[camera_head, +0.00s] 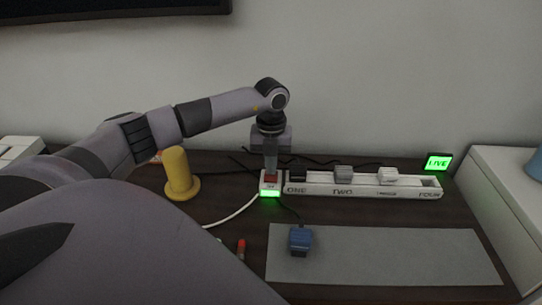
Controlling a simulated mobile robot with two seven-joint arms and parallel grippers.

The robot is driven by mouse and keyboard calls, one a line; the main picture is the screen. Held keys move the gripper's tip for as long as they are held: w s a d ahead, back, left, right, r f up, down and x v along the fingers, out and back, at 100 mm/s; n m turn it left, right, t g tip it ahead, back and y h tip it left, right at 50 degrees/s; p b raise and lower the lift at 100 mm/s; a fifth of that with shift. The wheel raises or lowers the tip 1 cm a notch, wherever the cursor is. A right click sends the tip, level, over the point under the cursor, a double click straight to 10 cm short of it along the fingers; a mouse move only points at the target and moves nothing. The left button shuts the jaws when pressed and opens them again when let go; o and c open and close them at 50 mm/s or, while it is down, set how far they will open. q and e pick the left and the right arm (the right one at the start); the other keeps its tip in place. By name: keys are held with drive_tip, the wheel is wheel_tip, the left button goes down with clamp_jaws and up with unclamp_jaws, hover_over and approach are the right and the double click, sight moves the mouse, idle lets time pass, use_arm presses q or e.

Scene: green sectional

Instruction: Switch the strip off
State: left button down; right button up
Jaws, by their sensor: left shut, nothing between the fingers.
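The white power strip (362,190) lies on the dark table with sockets marked ONE, TWO and FOUR; a third label is too small to read. A black, a grey and a white plug sit in the strip. A small sign (438,163) behind the strip's right end glows green and reads LIVE. My right gripper is not in view.
A blue plug (300,240) lies loose on a grey mat (400,260) in front of the strip. A yellow post (178,175) stands left of the strip. A red-tipped item (241,250) lies near the front. White furniture (510,200) stands at the right.

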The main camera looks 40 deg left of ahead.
use_arm(q)
drive_tip(key=shift+r+p, duration=2.95)
drive_tip(key=shift+r, duration=0.45)
drive_tip(key=shift+s+f, duration=0.1)
